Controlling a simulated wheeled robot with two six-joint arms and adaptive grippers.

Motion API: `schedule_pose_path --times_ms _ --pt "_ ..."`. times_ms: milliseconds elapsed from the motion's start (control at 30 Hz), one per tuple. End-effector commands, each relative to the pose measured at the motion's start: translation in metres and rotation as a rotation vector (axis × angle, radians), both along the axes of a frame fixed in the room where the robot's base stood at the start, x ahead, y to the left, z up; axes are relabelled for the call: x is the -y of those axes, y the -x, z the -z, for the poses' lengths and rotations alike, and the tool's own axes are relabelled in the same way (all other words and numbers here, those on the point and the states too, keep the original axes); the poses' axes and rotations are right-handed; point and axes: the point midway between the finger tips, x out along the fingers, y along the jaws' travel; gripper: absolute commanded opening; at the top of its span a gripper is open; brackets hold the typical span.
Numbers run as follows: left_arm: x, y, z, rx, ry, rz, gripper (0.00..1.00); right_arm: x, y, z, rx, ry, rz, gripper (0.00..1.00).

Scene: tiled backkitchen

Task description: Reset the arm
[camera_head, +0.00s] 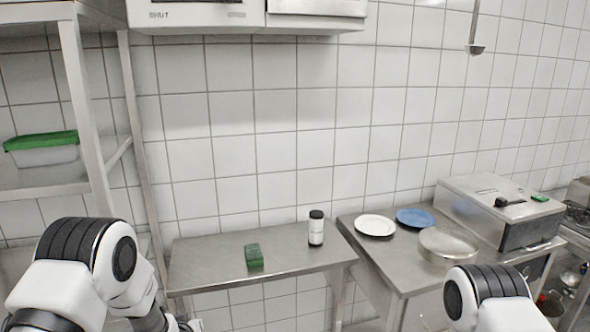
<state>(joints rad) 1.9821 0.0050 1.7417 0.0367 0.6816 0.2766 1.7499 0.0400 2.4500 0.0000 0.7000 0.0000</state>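My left arm (95,260) comes in at the lower left, bent, with its white and black links in front of the shelf rack. Only a small dark part at its end (186,325) shows at the bottom edge, so the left fingers cannot be made out. My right arm (490,300) shows at the lower right as a white and black joint. Its gripper is out of the picture.
A steel table (210,262) holds a green block (253,255) and a white bottle with black lid (316,230). A second table (380,250) holds a white plate (375,225), blue plate (415,218), round pan (448,243) and steel appliance (500,210). A shelf rack (90,110) stands left.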

Motion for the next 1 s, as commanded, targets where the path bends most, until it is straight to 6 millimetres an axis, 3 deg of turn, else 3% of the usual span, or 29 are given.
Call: schedule_pose_path --times_ms 33,100,167,300,400,500,633,1000 --pt "-0.001 0.032 0.038 -0.082 -0.006 0.004 0.00 0.000 0.000 0.006 0.000 0.000 0.000 0.00" --pt "-0.003 0.080 0.081 -0.197 -0.015 0.014 0.00 0.000 0.000 0.009 0.000 0.000 0.000 0.00" --pt "-0.003 0.125 0.113 -0.299 -0.022 0.026 0.00 0.000 0.000 0.012 0.000 0.000 0.000 0.00" --pt "-0.004 0.241 0.166 -0.545 -0.038 0.062 0.00 0.000 0.000 0.019 0.000 0.000 0.000 0.00" --pt "-0.003 0.327 0.177 -0.718 -0.048 0.105 0.00 0.000 0.000 0.021 0.000 0.000 0.000 0.00" --pt "0.000 0.392 0.163 -0.849 -0.056 0.159 0.00 0.000 0.000 0.020 0.000 0.000 0.000 0.00" --pt "0.002 0.432 0.148 -0.930 -0.074 0.230 0.00 0.000 0.000 0.020 0.000 0.000 0.000 0.00" --pt "0.002 0.428 0.150 -0.919 -0.094 0.267 0.00 0.000 0.000 0.020 0.000 0.000 0.000 0.00"
